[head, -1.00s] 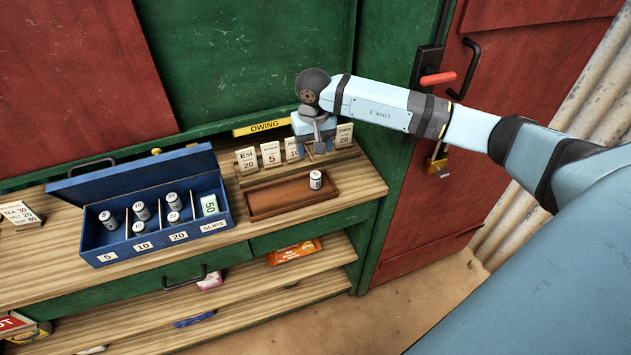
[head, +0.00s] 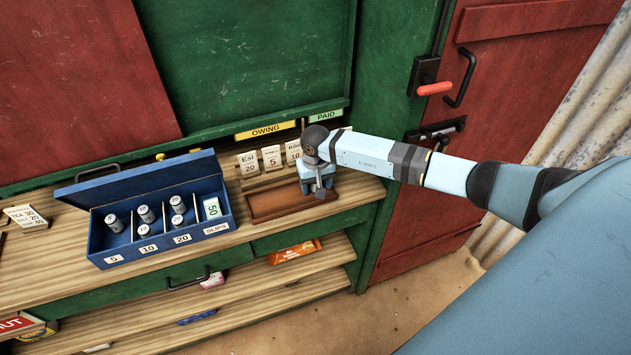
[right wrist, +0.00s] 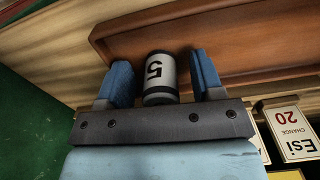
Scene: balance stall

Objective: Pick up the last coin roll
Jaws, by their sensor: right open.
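The last coin roll (right wrist: 160,75), white with dark ends and marked 5, stands in the brown wooden tray (right wrist: 240,45). In the right wrist view it is between the two blue fingers of my right gripper (right wrist: 163,80), with a gap showing on each side. The gripper is open. In the head view my right gripper (head: 319,192) is over the right part of the tray (head: 262,208) and hides the roll. Several other rolls (head: 147,214) stand in the blue cash box (head: 160,252). My left gripper is in neither view.
Name cards (head: 249,163) with numbers stand behind the tray, under the yellow OWING sign (head: 265,131) and the green PAID sign (head: 326,117). The box's blue lid (head: 137,180) is up. The counter between box and tray is a narrow strip.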

